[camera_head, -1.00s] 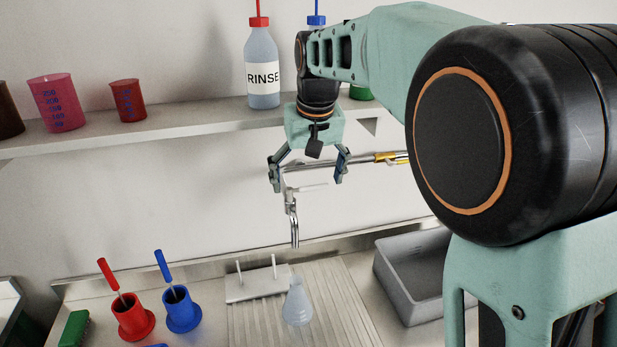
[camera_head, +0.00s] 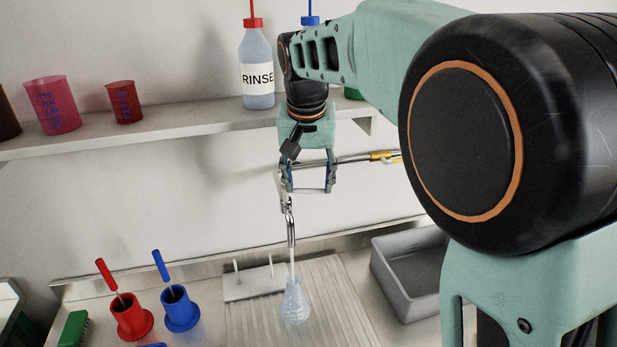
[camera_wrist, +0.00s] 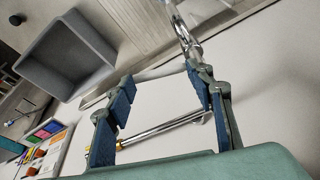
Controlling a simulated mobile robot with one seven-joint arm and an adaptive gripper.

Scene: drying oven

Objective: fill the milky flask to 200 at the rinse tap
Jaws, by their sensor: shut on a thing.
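The milky flask (camera_head: 295,306) stands upright on the ribbed drainboard, directly below the rinse tap's spout (camera_head: 291,232). A thin stream of water runs from the spout into its neck. The flask holds some liquid, but its level and marks are too small to read. My gripper (camera_head: 309,188) is at the top of the tap, its fingers closed in around the tap's lever (camera_head: 282,184). The contact is partly hidden. In the wrist view the tap (camera_wrist: 186,36) is beside one finger and its supply pipe passes behind the fingers.
A white peg rack (camera_head: 252,283) stands behind the flask on the drainboard (camera_head: 262,318). A grey basin (camera_head: 402,290) is to the right. Red (camera_head: 131,318) and blue (camera_head: 180,309) holders stand left. The shelf above carries a RINSE bottle (camera_head: 257,80) and beakers.

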